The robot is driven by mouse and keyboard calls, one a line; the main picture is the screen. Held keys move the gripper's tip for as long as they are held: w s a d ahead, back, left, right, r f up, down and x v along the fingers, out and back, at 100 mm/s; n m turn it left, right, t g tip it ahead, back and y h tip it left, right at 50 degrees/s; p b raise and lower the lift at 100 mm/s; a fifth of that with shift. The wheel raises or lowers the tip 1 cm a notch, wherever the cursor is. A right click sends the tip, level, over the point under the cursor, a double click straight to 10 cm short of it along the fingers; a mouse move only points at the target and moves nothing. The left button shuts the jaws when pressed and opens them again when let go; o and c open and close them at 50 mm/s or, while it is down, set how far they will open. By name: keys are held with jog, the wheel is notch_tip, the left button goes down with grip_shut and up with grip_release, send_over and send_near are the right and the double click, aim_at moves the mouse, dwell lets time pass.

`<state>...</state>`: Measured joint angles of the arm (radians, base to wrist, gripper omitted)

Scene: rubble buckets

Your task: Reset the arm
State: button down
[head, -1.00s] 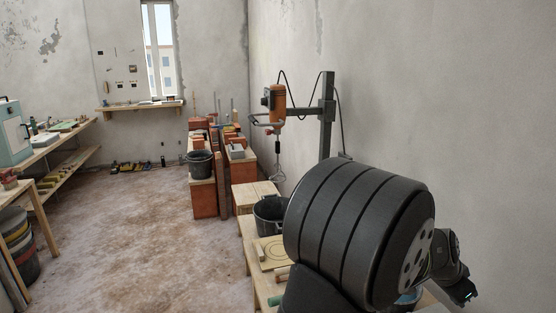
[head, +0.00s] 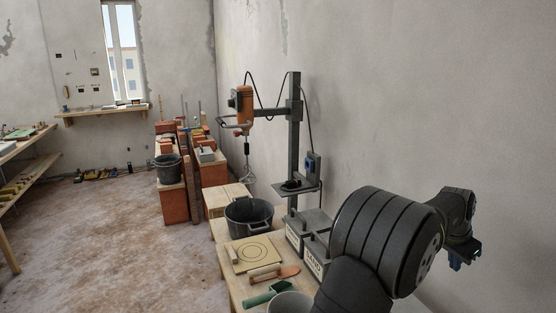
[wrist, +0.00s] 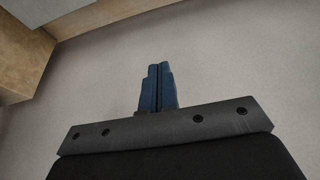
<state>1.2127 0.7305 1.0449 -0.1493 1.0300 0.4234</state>
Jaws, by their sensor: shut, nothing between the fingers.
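My gripper (wrist: 158,68) shows in the wrist view with its two blue fingers pressed together and nothing between them. In the head view its blue tip (head: 455,264) hangs at the far right, close to the grey wall, and points down. My dark arm is folded in the lower right of that view and hides part of the bench behind it. The gripper touches no object that I can see.
A black bucket (head: 249,216) stands on the wooden bench below the orange mixer (head: 243,103). Weights (head: 307,237) stand by the wall.

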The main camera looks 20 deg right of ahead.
jog(key=shift+d+y, duration=0.3)
jog(key=shift+d, duration=0.15)
jog(key=shift+f, duration=0.1)
jog(key=a+f+h, duration=0.1)
jog(key=a+h, duration=0.2)
jog(key=a, duration=0.8)
jog(key=shift+a+f, duration=0.15)
jog(key=shift+f, duration=0.2)
dwell(0.4)
